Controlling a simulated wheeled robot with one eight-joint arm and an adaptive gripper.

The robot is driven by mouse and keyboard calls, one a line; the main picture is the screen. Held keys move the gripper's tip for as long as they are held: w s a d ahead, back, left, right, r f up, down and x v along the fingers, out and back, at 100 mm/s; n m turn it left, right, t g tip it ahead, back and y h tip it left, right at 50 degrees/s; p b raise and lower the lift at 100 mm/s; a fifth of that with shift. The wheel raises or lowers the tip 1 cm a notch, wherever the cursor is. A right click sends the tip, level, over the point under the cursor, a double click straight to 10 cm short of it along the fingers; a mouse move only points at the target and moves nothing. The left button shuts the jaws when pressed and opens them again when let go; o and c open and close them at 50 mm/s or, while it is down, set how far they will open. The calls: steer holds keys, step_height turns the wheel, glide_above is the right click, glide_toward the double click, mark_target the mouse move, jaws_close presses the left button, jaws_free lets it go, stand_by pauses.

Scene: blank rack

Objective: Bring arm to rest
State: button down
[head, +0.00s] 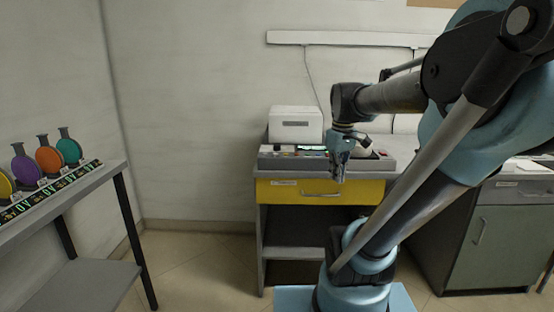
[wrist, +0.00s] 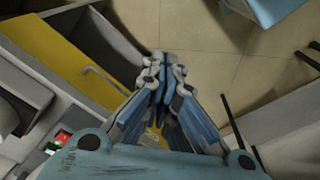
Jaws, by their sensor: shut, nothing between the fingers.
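My arm reaches across the right half of the head view. My gripper (head: 338,170) hangs from its end, pointing down, in front of the yellow-drawer bench. In the wrist view my gripper (wrist: 163,70) has its blue fingers brought together at the tips. It is shut and nothing shows between the fingers. From the head view I cannot tell how far the gripper is from the bench front.
A bench with a yellow drawer (head: 280,190) carries a white machine (head: 295,122) and a grey unit (head: 285,160). At left stands a rack table (head: 60,205) with several coloured discs (head: 25,167). A grey cabinet (head: 505,245) is at right. Floor (head: 200,270) between is clear.

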steer(key=s+f+m+t, duration=0.1)
steer(key=s+f+m, duration=0.5)
steer(key=s+f, duration=0.4)
step_height(320, 180, down, 3)
steer(key=shift+s+a+f, duration=0.15)
steer(key=shift+s+f, duration=0.05)
steer(key=shift+w+f, duration=0.2)
steer(key=shift+w, duration=0.25)
